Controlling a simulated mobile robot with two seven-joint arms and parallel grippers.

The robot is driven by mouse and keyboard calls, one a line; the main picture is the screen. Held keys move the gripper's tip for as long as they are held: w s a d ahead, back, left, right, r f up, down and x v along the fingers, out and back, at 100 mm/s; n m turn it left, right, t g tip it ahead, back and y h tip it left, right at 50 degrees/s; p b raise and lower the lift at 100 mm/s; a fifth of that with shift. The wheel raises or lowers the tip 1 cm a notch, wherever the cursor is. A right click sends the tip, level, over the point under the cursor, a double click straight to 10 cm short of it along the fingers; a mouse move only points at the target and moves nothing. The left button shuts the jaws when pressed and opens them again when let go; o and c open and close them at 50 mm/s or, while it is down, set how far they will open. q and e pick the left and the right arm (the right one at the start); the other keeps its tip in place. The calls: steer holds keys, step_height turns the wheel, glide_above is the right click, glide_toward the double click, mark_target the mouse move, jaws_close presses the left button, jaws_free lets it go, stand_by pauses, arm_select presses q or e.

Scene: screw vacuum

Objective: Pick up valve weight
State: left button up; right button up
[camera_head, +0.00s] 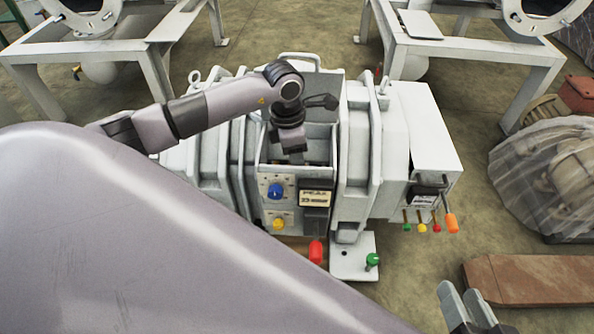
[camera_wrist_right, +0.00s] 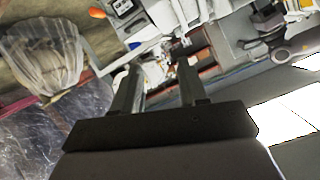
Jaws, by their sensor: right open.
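The grey-white vacuum machine (camera_head: 402,140) stands in the middle of the head view, with an open bay at its front. I cannot clearly pick out the valve weight in either view. My left arm comes in from the left, and its gripper (camera_head: 290,140) points down into the bay; its fingers are too small and dark to read. My right gripper (camera_head: 466,303) is at the bottom right of the head view, apart from the machine. In the right wrist view the right gripper (camera_wrist_right: 160,68) has its two fingers spread, with nothing between them.
The machine's front carries a blue knob (camera_head: 275,191), a yellow knob (camera_head: 278,223), a red handle (camera_head: 316,251) and an orange handle (camera_head: 452,223). A green knob (camera_head: 372,260) is on a low plate. A plastic-wrapped bundle (camera_head: 548,170) and a brown slab (camera_head: 535,281) lie right.

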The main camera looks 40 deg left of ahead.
arm_select(q)
steer(key=shift+r, duration=0.1)
jaws_close()
